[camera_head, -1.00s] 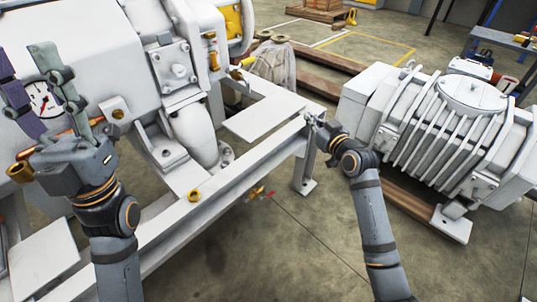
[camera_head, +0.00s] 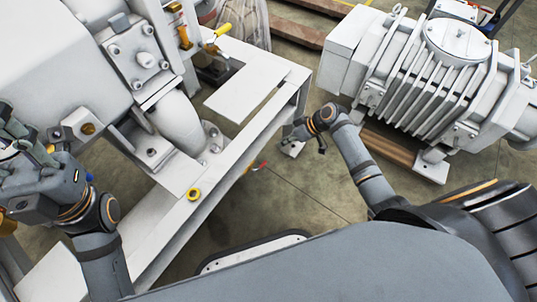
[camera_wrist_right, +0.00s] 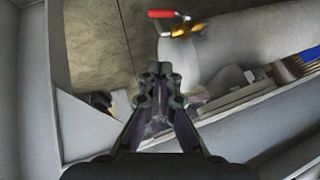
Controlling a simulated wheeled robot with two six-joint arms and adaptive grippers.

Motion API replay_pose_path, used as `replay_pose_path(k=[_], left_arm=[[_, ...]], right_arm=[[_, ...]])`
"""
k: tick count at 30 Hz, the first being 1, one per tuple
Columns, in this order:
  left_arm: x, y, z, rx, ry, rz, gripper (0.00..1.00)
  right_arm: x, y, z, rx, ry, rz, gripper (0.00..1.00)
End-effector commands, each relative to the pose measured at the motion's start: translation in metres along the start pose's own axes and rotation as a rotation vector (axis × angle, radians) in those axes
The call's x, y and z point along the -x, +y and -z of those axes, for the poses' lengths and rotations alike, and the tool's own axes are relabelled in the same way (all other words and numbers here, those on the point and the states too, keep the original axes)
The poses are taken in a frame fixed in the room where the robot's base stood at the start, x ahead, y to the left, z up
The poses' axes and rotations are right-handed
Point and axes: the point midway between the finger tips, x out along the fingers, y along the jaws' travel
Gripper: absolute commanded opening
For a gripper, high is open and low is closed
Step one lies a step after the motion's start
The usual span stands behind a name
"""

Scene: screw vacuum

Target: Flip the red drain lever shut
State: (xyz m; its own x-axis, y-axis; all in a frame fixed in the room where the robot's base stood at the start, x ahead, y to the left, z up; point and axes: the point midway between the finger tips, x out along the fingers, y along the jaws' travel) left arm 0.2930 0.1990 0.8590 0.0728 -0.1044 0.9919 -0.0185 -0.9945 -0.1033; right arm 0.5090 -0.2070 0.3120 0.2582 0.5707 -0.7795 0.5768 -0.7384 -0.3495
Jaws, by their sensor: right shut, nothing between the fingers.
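The red drain lever (camera_wrist_right: 162,14) shows at the top of the right wrist view, lying crosswise on a brass valve (camera_wrist_right: 180,30) by a pale pipe. In the head view a small red tip (camera_head: 263,165) shows below the white frame's side beam; the rest is hidden there. My right gripper (camera_wrist_right: 158,82) is shut and empty, its fingertips apart from the lever in the picture. In the head view my right gripper (camera_head: 292,137) is beside the frame's right end, and its fingertips are hard to make out. My left gripper (camera_head: 18,135) is at the left edge, partly cut off.
The white frame (camera_head: 168,232) carries the large pump body (camera_head: 60,45). A yellow-handled valve (camera_head: 217,35) is on its far side. A ribbed white unit (camera_head: 440,85) stands on wooden beams at right. Open floor (camera_head: 310,195) lies between them.

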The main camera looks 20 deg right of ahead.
Motion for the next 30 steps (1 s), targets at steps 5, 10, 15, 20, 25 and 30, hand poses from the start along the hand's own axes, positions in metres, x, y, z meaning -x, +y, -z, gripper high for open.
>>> replay_pose_path(k=[5,10,15,20,25,30], left_arm=[[0.018,0.002,-0.002,-0.009,0.0,0.001,0.4],[0.04,0.005,-0.004,-0.022,-0.001,0.0,0.4],[0.06,0.009,-0.007,-0.035,-0.004,-0.009,0.4],[0.074,0.012,-0.009,-0.042,-0.012,-0.012,0.4],[0.079,0.013,-0.01,-0.046,-0.014,-0.013,0.4],[0.079,0.013,-0.01,-0.048,-0.014,-0.012,0.4]], right_arm=[[-0.029,0.001,-0.002,0.0,0.003,0.002,0.0],[-0.068,0.002,-0.003,-0.001,0.002,0.002,0.0],[-0.103,0.002,-0.002,0.0,0.003,0.001,0.0],[-0.12,0.002,-0.02,0.0,-0.001,-0.001,0.0],[-0.126,0.001,-0.027,0.001,0.001,-0.002,0.0],[-0.126,0.0,-0.028,0.001,0.001,-0.002,0.0]])
